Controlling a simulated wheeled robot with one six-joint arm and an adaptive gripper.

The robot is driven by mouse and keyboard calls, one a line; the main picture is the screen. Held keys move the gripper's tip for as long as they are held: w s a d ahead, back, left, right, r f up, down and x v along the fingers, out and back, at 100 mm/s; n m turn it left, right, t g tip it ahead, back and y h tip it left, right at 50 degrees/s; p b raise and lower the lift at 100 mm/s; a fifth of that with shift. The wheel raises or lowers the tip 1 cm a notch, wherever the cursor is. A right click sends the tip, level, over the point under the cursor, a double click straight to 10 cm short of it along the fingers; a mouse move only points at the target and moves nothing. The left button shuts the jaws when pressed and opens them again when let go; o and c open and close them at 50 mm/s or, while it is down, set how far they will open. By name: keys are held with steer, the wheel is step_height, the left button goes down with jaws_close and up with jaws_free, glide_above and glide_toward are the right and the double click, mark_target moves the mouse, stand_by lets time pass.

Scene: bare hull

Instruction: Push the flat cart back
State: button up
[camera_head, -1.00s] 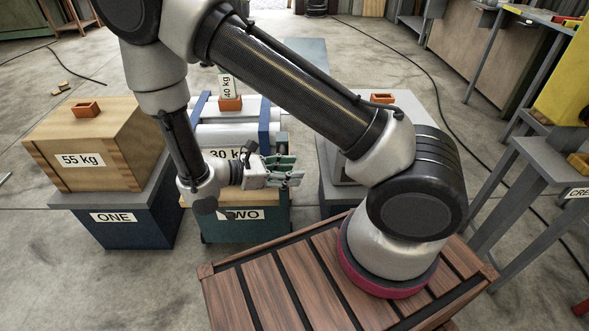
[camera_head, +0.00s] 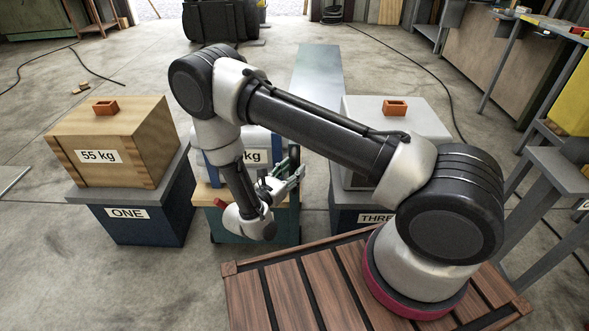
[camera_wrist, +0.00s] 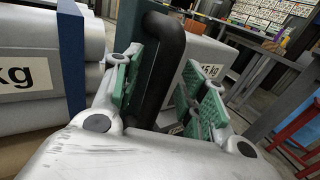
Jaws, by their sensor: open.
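A long flat grey-blue surface (camera_head: 318,75) runs back between the loads; it looks like the flat cart's deck, but its near end is hidden. A black curved handle (camera_wrist: 168,60) stands upright in the wrist view, with a dark teal panel (camera_wrist: 138,25) behind it. I cannot tell what the handle is fixed to. My gripper (camera_head: 288,180) is open, above the right side of the teal stand (camera_head: 285,222). In the wrist view its green-padded fingers (camera_wrist: 160,95) stand on either side of the handle; contact cannot be told.
Stand ONE (camera_head: 150,225) bears a wooden 55 kg box (camera_head: 150,130) at left. Pale rolls with a blue strap (camera_wrist: 72,55) lie left of the fingers. A grey box (camera_head: 365,115) sits on stand THREE at right.

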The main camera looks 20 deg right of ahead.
steer(key=shift+w+d, duration=0.4)
steer(key=shift+d, duration=0.15)
jaws_close()
steer(key=shift+w, duration=0.15)
